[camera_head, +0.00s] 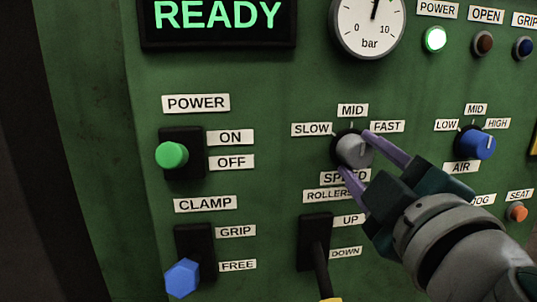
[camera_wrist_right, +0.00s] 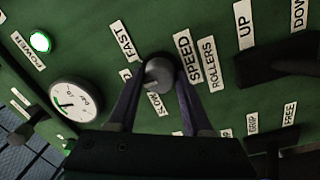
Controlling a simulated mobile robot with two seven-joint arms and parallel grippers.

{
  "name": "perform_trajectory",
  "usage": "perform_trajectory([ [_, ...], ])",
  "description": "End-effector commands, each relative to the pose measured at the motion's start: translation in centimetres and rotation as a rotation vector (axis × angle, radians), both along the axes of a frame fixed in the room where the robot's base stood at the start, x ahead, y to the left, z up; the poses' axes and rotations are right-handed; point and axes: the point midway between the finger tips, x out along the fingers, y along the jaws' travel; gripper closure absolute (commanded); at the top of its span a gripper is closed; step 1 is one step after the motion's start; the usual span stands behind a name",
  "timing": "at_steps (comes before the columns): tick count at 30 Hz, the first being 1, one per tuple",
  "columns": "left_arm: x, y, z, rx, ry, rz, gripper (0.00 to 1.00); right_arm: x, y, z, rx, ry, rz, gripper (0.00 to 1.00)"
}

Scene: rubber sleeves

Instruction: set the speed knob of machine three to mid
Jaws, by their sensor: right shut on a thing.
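The speed knob (camera_head: 351,149) is a grey round knob on the green panel, with SLOW at its left, MID above and FAST at its right. My right gripper (camera_head: 354,154) is shut on it, one purple finger at its upper right and the other at its lower left. A short pale line shows on the knob's face; I cannot tell exactly which label it points to. In the right wrist view the knob (camera_wrist_right: 159,72) sits between both fingertips. The MID label (camera_head: 352,111) is clear in the head view. My left gripper is not in view.
The blue air knob (camera_head: 476,143) is to the right. The rollers lever (camera_head: 316,240) is just below the speed knob, close to my right gripper. The green power switch (camera_head: 172,155) and blue clamp lever (camera_head: 182,278) are at the left. A READY display (camera_head: 217,20) and pressure gauge (camera_head: 367,25) are above.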

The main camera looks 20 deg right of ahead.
Motion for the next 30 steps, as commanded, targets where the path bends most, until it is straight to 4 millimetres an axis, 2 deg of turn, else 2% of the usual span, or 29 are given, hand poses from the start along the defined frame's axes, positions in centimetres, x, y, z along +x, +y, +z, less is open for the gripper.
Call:
perform_trajectory([
  [16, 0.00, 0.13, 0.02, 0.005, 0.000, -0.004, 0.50, 0.01, 0.03, 0.11, -0.028, 0.004, 0.002, 1.00],
  [17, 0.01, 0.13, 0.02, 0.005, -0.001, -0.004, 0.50, 0.01, 0.03, 0.11, -0.028, 0.004, 0.002, 0.49],
  [24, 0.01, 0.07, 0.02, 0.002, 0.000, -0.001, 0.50, 0.01, 0.02, 0.07, -0.028, 0.005, 0.001, 0.22],
  [30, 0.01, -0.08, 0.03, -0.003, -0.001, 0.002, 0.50, 0.01, 0.01, 0.04, -0.028, 0.006, 0.000, 0.20],
])
